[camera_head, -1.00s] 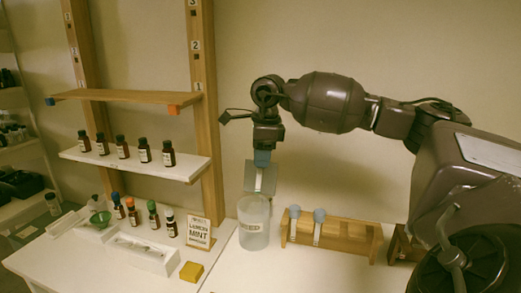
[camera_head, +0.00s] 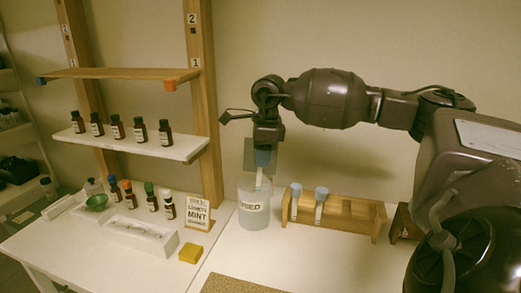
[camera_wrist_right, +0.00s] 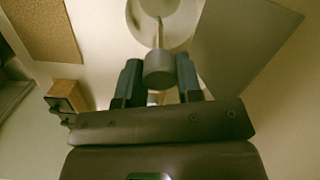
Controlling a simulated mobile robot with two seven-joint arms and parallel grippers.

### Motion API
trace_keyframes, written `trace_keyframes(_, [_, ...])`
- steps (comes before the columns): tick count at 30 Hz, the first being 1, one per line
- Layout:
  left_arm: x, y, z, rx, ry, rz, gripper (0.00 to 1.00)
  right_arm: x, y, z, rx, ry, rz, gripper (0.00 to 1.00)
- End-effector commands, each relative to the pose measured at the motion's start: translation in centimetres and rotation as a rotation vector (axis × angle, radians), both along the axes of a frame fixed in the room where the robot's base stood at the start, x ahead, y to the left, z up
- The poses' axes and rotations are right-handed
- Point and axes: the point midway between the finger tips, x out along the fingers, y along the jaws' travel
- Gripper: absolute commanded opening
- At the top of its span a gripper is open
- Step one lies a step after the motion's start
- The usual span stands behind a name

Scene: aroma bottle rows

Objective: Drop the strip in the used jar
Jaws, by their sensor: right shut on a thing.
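The used jar (camera_head: 254,214), clear with a "USED" label, stands on the white table. My right gripper (camera_head: 263,157) is above it, pointing down, shut on the blue cap of a pale strip (camera_head: 259,182). The strip hangs down at the jar's mouth; how far its tip is inside is hard to tell. In the right wrist view the gripper (camera_wrist_right: 159,80) has its fingers on both sides of the round cap (camera_wrist_right: 158,68), and the strip (camera_wrist_right: 159,32) points towards the round jar opening (camera_wrist_right: 166,10). My left gripper is not in view.
A wooden rack (camera_head: 350,222) with two blue-capped strips stands right of the jar. A "MINT" sign (camera_head: 198,212), a yellow block (camera_head: 191,253) and a white tray (camera_head: 140,235) are to the left. Brown bottles stand on the shelf (camera_head: 150,148). A cork mat (camera_head: 235,285) lies in front.

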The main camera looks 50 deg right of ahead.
Motion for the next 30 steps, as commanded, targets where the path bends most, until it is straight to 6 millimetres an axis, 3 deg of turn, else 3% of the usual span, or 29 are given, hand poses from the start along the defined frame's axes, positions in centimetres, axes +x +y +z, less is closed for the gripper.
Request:
trace_keyframes(12, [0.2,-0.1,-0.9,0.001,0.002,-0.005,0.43,0.0,0.0,-3.1,-0.001,0.002,-0.001,0.18])
trace_keyframes(27, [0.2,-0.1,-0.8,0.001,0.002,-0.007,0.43,0.0,0.0,-3.6,-0.001,0.000,0.000,0.18])
trace_keyframes(28, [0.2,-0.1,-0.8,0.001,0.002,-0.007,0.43,0.0,0.0,-3.6,-0.001,0.000,0.000,0.36])
trace_keyframes(30, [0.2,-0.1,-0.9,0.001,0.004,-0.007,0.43,0.0,0.0,-3.6,-0.001,0.000,0.000,0.47])
